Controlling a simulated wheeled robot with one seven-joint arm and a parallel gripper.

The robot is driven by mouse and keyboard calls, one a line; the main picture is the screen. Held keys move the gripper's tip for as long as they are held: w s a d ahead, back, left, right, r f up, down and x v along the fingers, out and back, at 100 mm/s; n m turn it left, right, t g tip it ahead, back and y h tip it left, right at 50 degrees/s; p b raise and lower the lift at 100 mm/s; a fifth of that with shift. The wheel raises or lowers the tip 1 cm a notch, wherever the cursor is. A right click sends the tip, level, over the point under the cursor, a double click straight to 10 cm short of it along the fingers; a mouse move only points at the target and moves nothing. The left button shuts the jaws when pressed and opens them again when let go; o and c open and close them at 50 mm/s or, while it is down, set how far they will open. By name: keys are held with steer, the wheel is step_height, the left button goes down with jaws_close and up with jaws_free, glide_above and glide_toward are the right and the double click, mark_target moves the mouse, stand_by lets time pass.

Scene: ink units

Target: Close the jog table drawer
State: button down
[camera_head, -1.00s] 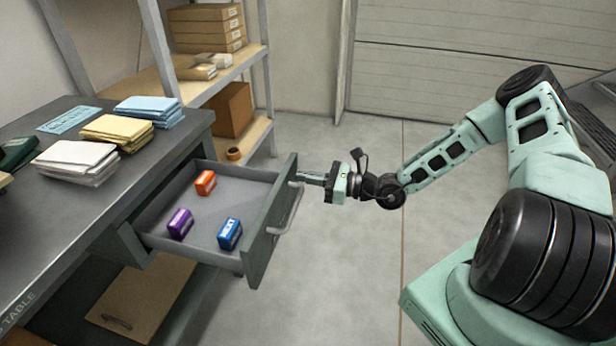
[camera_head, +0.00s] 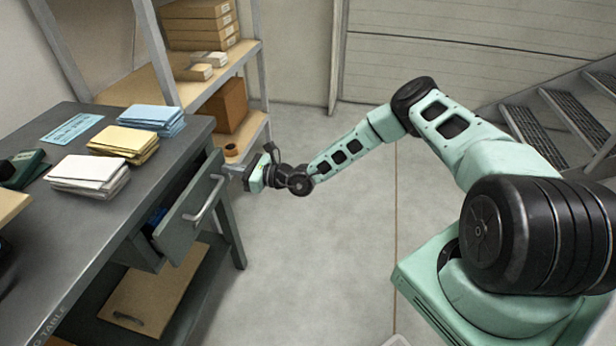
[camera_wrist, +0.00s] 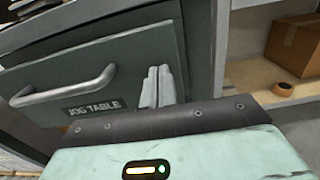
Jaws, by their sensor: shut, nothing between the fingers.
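The drawer's front also fills much of the wrist view (camera_wrist: 140,62), with a metal handle (camera_wrist: 65,88) and a "JOG TABLE" label. My gripper (camera_head: 232,171) is at the right end of the drawer front. In the wrist view its shut fingers (camera_wrist: 158,86) are against or very near the front's right part; exact contact cannot be told.
The dark table top (camera_head: 100,215) carries paper stacks in white (camera_head: 90,174), yellow (camera_head: 124,141) and blue (camera_head: 152,117). A shelf with boxes (camera_head: 228,105) and a tape roll (camera_head: 231,149) stands behind. Metal stairs (camera_head: 560,125) are at the right. The floor between is clear.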

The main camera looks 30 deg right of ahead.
mark_target(219, 165)
steer(key=x, duration=0.3)
steer(key=shift+w+a, duration=0.1)
steer(key=shift+w+a+r, duration=0.1)
steer(key=shift+w+a, duration=0.05)
steer(key=shift+w, duration=0.05)
steer(key=shift+r, duration=0.1)
